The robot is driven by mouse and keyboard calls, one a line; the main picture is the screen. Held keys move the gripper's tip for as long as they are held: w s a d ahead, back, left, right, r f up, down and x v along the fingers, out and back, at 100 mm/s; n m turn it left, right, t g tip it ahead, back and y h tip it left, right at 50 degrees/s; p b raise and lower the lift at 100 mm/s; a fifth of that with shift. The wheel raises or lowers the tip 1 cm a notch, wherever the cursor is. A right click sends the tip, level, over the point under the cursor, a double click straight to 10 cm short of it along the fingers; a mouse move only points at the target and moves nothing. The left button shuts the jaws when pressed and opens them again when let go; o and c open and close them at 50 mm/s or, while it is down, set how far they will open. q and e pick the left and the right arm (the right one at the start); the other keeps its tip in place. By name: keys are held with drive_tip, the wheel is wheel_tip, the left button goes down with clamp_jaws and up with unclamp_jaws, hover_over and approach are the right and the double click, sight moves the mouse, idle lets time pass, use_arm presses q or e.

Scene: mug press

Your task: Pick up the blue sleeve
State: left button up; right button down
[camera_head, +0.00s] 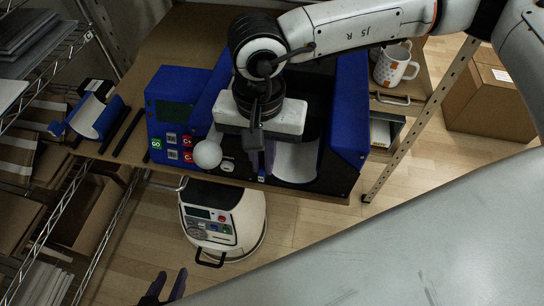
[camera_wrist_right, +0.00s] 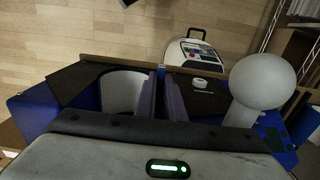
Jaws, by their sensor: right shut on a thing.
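My right gripper (camera_head: 262,160) reaches down into the large blue press (camera_head: 348,110), beside its white curved bed (camera_head: 297,162). Its purple-grey fingers (camera_wrist_right: 161,97) are close together in the right wrist view, with a thin blue edge (camera_wrist_right: 161,70) between their tips. I take this edge for the blue sleeve; the fingers hide most of it. A blue piece with a white curved inside (camera_head: 95,116) lies at the left end of the table; no gripper is near it. My left gripper (camera_head: 166,285) is at the bottom edge, its dark fingers apart and empty.
The press's white ball knob (camera_head: 207,155) stands close left of my right gripper. A control box (camera_head: 176,112) stands on the table (camera_head: 148,52). Mugs (camera_head: 395,66) stand at the right. Wire shelves line the left; a white machine (camera_head: 222,222) is on the floor.

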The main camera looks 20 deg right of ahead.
wheel_tip(320, 180, up, 18)
idle(0.6)
idle(0.6)
